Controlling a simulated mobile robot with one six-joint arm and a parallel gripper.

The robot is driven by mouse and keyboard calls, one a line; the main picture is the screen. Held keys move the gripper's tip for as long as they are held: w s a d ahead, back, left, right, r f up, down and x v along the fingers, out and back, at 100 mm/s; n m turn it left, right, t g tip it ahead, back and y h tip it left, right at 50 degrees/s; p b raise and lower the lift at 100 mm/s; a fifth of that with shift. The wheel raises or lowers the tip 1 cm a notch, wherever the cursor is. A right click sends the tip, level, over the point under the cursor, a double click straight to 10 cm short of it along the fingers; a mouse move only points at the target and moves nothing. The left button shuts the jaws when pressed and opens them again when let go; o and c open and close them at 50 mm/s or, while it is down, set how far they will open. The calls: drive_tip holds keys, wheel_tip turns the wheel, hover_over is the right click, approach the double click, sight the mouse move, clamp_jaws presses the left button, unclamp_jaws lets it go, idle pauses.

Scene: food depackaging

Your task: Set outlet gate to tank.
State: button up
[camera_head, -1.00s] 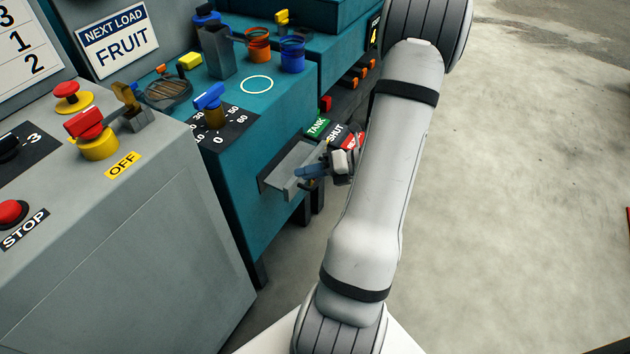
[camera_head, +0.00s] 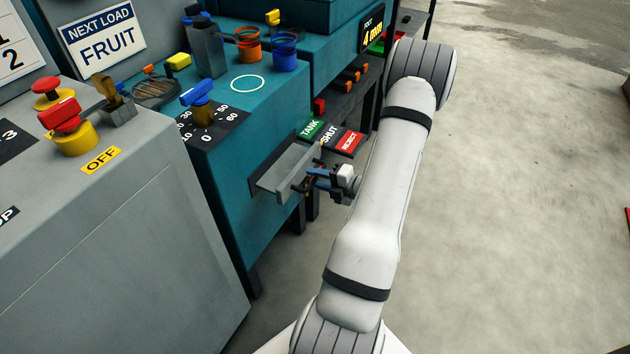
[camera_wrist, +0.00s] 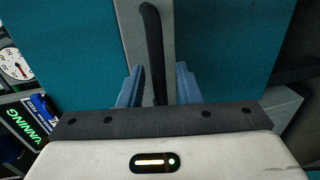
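My gripper (camera_head: 304,181) is at the chute's right end, below the labels. In the wrist view its two blue fingers stand apart, with a dark upright bar (camera_wrist: 152,40) between them and gaps visible on both sides. This bar looks like the gate's handle. Its lower end is hidden behind my gripper body, and its setting cannot be told.
The teal machine carries a blue dial knob (camera_head: 198,94), an orange cup (camera_head: 248,42) and a blue cup (camera_head: 284,48). A grey console (camera_head: 130,200) with a red switch (camera_head: 60,116) stands at left. Open floor (camera_head: 500,210) lies to the right.

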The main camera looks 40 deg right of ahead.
drive_tip(key=shift+w+a, duration=0.1)
drive_tip(key=shift+w, duration=0.05)
drive_tip(key=shift+c, duration=0.4)
clamp_jaws()
